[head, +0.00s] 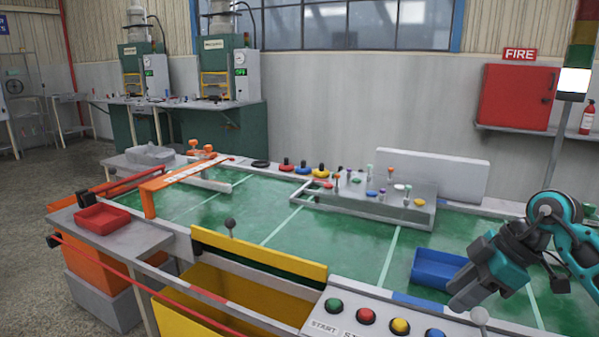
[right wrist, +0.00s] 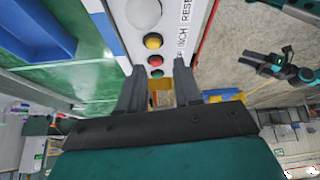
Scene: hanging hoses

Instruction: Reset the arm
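A control panel (head: 378,320) at the front edge carries a green button (head: 334,305), a red button (head: 366,316), a yellow button (head: 401,326) and a blue button (head: 435,334) cut off by the frame edge. A grey ball knob (head: 479,315) stands to their right. My right gripper (head: 468,298) hangs above the panel's right end, just beside the knob in the picture. In the right wrist view its fingers (right wrist: 159,82) are apart and empty, with the panel beyond them.
The green table (head: 345,235) holds a blue tray (head: 437,268), a grey fixture block (head: 385,200) with several pegs, and an orange gate-like bar (head: 175,180). A yellow bin (head: 245,290) and a red tray (head: 103,217) are at the front left.

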